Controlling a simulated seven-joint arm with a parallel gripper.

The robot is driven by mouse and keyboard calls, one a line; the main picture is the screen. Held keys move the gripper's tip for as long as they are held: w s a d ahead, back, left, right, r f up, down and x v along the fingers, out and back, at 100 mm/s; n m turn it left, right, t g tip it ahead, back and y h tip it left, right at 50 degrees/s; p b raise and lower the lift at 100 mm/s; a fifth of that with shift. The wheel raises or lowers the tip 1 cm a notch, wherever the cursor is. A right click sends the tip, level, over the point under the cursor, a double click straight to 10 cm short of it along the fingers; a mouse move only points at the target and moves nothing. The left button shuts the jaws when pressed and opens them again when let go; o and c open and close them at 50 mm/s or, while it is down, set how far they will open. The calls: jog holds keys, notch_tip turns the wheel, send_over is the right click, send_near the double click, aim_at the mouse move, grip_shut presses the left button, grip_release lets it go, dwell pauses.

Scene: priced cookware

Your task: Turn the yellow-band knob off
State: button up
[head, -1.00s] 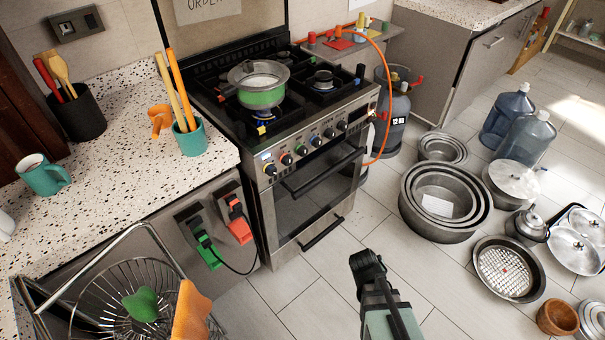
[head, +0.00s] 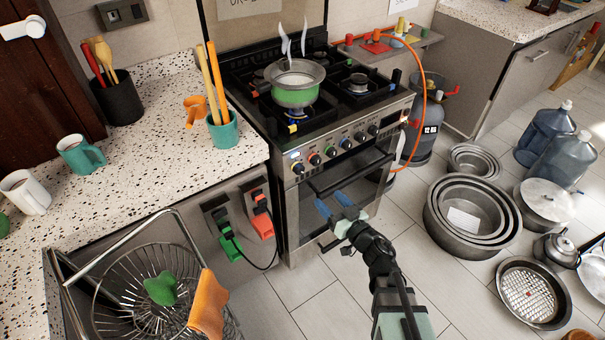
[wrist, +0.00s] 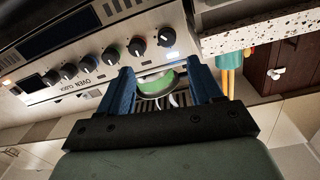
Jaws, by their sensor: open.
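A row of several dark knobs (head: 331,152) runs along the steel front of the stove (head: 290,215). Colour bands are too small to tell for certain which knob has the yellow one. The knobs (wrist: 111,56) also show in the wrist view, upside down, beyond my fingers. My gripper (head: 333,203) is open, its two blue fingers apart and empty, in front of the oven door and below the knobs. In the wrist view my gripper (wrist: 160,68) points toward the panel without touching a knob. A steaming green pot (head: 294,95) stands over a blue flame.
The oven handle (head: 350,175) juts out below the knobs. A speckled counter (head: 150,165) with a teal utensil cup (head: 222,130) lies left. Green and red plugs (head: 262,222) hang on the cabinet. Stacked metal pans (head: 470,215) stand on the floor right.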

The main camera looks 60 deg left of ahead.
aim_at(301, 172)
jog(key=shift+m+g, duration=0.3)
jog(key=shift+m, duration=0.3)
jog(key=a, duration=1.4)
jog(key=shift+s+r, duration=0.25)
jog(key=shift+s, duration=0.05)
jog(key=shift+d, duration=0.1)
jog(key=c, duration=1.1)
